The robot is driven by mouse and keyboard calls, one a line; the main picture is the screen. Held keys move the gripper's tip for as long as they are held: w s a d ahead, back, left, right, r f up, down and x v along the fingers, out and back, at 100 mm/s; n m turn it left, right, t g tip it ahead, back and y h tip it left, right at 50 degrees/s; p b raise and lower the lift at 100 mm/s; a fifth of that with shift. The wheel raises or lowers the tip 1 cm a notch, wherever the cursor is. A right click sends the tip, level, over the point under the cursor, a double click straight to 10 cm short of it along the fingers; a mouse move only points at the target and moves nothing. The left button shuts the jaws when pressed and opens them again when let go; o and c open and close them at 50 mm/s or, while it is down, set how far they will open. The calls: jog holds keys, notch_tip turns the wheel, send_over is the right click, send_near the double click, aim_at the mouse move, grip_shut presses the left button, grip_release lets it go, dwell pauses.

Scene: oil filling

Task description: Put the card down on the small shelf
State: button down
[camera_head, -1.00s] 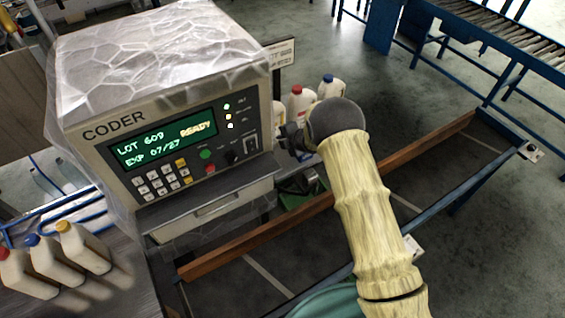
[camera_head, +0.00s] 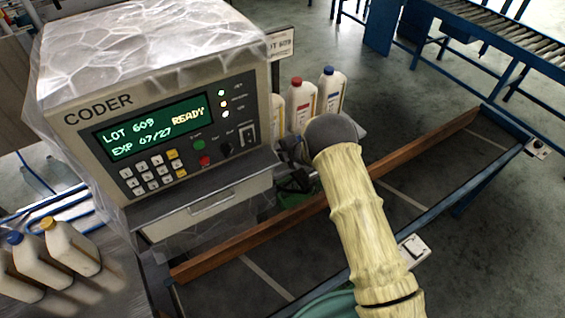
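My gripper (camera_head: 290,150) is a small dark shape beside my grey wrist, close to the coder's right front corner. My wrist largely hides it, so its fingers and anything in them cannot be made out.
Several white bottles (camera_head: 300,105) with coloured caps stand behind my wrist, right of the coder. More bottles (camera_head: 70,250) stand at the lower left. A brown rail (camera_head: 250,238) and a blue frame (camera_head: 470,175) cross below my arm. Open floor lies at the right.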

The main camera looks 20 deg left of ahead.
jog(key=shift+f, duration=0.1)
jog(key=c, duration=1.8)
grip_release()
jog(key=p+v, duration=0.2)
jog(key=v, duration=0.6)
jog(key=r+p, duration=0.1)
jog(key=r, duration=0.1)
jog(key=s+d+r+p, duration=0.1)
jog(key=r, duration=0.2)
jog(key=d+r+p, duration=0.1)
jog(key=r+p, duration=0.1)
jog(key=r, duration=0.1)
jog(key=shift+s, duration=0.15)
jog(key=shift+a, duration=0.1)
